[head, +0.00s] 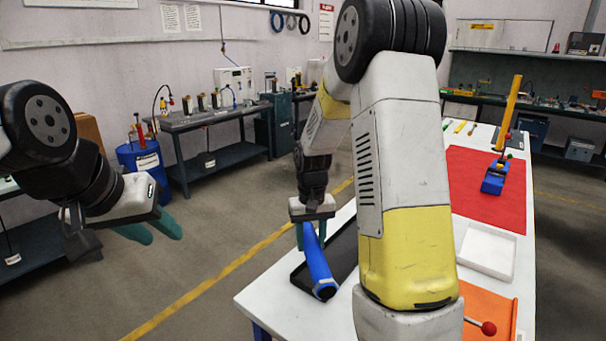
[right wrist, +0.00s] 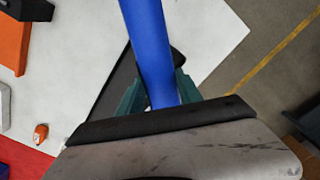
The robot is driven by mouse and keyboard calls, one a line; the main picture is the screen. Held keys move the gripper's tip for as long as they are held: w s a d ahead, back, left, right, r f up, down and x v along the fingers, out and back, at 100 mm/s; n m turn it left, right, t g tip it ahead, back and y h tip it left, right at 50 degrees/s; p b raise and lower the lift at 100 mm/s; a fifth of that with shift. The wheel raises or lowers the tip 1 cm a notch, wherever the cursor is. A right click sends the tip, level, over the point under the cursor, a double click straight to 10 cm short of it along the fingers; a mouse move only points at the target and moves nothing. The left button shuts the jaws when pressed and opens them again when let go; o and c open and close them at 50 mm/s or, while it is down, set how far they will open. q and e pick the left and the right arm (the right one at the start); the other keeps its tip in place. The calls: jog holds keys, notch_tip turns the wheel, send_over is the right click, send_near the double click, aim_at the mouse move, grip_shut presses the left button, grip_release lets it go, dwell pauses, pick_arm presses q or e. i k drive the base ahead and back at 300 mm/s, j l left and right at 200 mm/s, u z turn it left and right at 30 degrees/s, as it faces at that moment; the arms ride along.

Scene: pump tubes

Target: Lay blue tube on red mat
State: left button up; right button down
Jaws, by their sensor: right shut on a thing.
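The blue tube (head: 318,264) is in my right gripper (head: 312,238), tilted, its lower end with a dark opening towards the front. It is over or beside the black tray at the left side of the white table; I cannot tell whether it touches. In the right wrist view the blue tube (right wrist: 150,50) runs up between the teal fingers (right wrist: 158,97). The red mat (head: 470,180) lies farther back right on the same table, behind my right arm. Its corner shows in the right wrist view (right wrist: 22,160). My left gripper (head: 150,230) is apart and empty over the floor, its fingers spread.
A blue device with a tall yellow lever (head: 494,180) stands on the red mat's right part. A black tray (head: 343,255), a white tray (head: 487,250) and an orange mat (head: 490,312) are on the table. A red-knobbed lever (head: 487,328) stands in front.

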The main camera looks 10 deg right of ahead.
aim_at(480, 170)
jog(key=k+l+u, duration=0.45)
jog(key=k+l, duration=0.65)
jog(key=l, duration=0.55)
jog(key=k+l, duration=0.15)
jog(key=l, duration=1)
jog(key=i+l, duration=0.15)
jog(key=l, duration=1.2)
jog(key=i+l, duration=0.15)
jog(key=l, duration=0.5)
jog(key=l+z, duration=0.1)
jog(key=l, duration=0.6)
jog(key=i+l, duration=0.15)
jog(key=l, duration=0.5)
jog(key=i+l, duration=0.1)
jog(key=l, duration=0.55)
jog(key=i+l+u, duration=0.35)
jog(key=i, duration=0.25)
jog(key=i+l+u, duration=0.3)
jog(key=i+l, duration=0.2)
jog(key=i, duration=0.1)
